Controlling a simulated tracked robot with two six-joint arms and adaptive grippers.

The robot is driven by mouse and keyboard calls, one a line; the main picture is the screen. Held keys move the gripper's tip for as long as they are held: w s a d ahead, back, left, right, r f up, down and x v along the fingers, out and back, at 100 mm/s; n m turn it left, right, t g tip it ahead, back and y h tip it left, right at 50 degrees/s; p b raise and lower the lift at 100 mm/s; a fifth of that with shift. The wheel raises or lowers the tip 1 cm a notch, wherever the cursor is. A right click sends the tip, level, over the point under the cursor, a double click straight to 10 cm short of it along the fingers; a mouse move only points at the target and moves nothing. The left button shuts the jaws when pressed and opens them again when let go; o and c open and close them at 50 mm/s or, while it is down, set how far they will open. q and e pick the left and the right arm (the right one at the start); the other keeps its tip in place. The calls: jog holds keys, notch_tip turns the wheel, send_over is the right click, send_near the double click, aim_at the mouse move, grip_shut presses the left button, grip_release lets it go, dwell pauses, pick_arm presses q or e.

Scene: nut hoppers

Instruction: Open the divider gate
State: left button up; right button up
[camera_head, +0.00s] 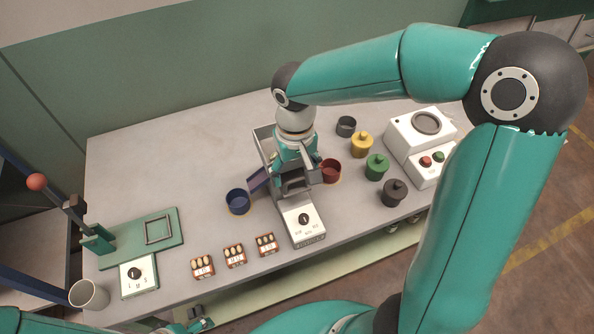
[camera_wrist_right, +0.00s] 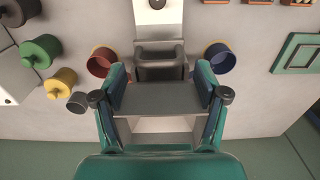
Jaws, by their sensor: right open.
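The nut hopper (camera_head: 262,140) is a grey box at the middle of the bench, with a white dial panel (camera_head: 304,220) at its front. My right gripper (camera_head: 294,178) is over it, pointing down and hiding much of its inside. In the right wrist view, my right gripper (camera_wrist_right: 160,92) is open, with one finger on each side of a flat grey plate (camera_wrist_right: 160,98) across the hopper. This plate may be the divider gate; I cannot tell for sure, nor whether the fingers touch it. My left gripper (camera_head: 196,320) is partly visible at the bottom edge; its jaws are unclear.
A blue cup (camera_head: 237,201) and a red cup (camera_head: 330,171) flank the hopper. Yellow, green (camera_head: 376,167) and black lidded pots stand right, near a white button box (camera_head: 428,169). Small nut trays (camera_head: 235,257) line the front edge. A green board (camera_head: 141,239) lies left.

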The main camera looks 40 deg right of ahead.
jog(key=shift+f, duration=0.55)
jog(key=shift+s, duration=0.15)
jog(key=c, duration=1.3)
grip_shut()
